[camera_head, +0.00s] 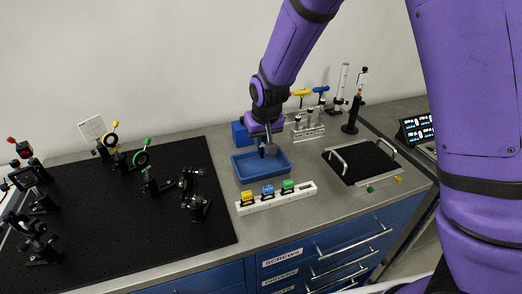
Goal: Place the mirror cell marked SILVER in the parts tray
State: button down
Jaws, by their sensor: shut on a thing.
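The blue parts tray (283,173) lies on the grey bench in the middle of the view. My gripper (268,149) points down over the back part of the tray. It is shut on a small grey and dark piece (270,152), held above or just inside the tray; I cannot tell whether it touches the floor. The piece is too small for me to read any SILVER marking. A white rack (302,192) in front of the tray holds a yellow cell (246,198), a blue cell (267,191) and a green cell (288,186); their labels are unreadable.
A black breadboard (110,225) with several optic mounts fills the left. A blue block (240,134) stands behind the tray. A tool stand (308,130) and black post (352,118) are behind right. A black plate with handles (362,162) lies right.

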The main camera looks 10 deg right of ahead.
aim_at(261, 156)
jog(key=shift+f, duration=2.1)
jog(key=shift+f, duration=0.1)
jog(key=c, duration=1.1)
grip_release()
jog(key=s+d+r+m, duration=0.1)
jog(key=s+d+r, duration=0.3)
jog(key=r, duration=0.6)
jog(key=s+d+r, duration=0.4)
jog(key=d+r, duration=0.1)
jog(key=r, duration=0.5)
jog(key=shift+m+t+h, duration=0.4)
jog(key=shift+m+t, duration=0.3)
jog(key=shift+t, duration=0.2)
jog(key=shift+s+d+r, duration=1.5)
jog(key=shift+s+d, duration=0.5)
jog(key=shift+s, duration=1.75)
jog(key=shift+s+d+r, duration=1.55)
jog(key=shift+s+d, duration=0.4)
jog(key=shift+s, duration=1.75)
jog(key=shift+s+d+r, duration=1.5)
jog(key=shift+s+d, duration=0.5)
jog(key=shift+s, duration=1.75)
